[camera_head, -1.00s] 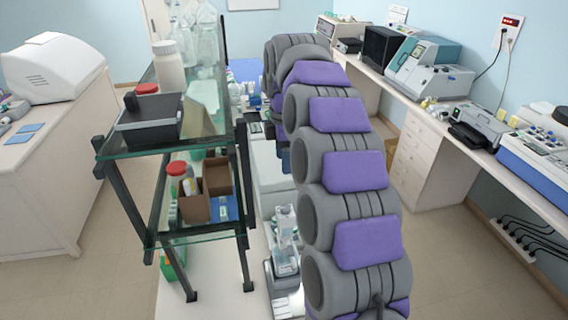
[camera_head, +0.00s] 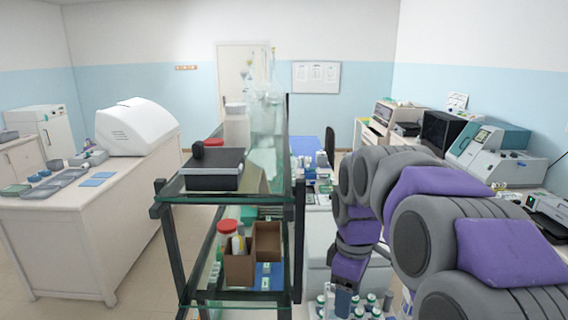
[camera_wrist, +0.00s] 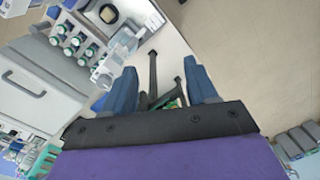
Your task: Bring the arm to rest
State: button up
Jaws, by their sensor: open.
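My purple and grey arm (camera_head: 425,220) rises from the lower right in the head view. It bends over and hangs down beside the glass-shelved rack. In the wrist view my gripper (camera_wrist: 160,78) has its two blue fingers spread apart, with nothing held between them. Dark rack legs and pale floor show beyond the fingers. In the head view the gripper end (camera_head: 343,300) is low, near several small bottles, and its fingers are hard to make out.
The glass-shelved rack (camera_head: 228,197) stands left of the arm, carrying a black tray (camera_head: 213,171) and brown boxes (camera_head: 239,266). Capped bottles in a holder (camera_wrist: 76,40) show in the wrist view. A counter with machines (camera_head: 487,150) stands right; floor (camera_head: 140,270) is clear at left.

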jog(key=s+f+m+b, duration=0.5)
jog(key=s+f, duration=0.5)
jog(key=s, duration=0.4)
jog(key=s+d+f+m+g+b, duration=0.1)
jog(key=s+f+m+b, duration=0.3)
jog(key=s+f+m, duration=0.3)
jog(key=s+f, duration=0.4)
jog(key=s, duration=0.3)
jog(key=shift+b, duration=0.4)
jog(key=shift+r, duration=0.1)
jog(key=shift+c, duration=0.3)
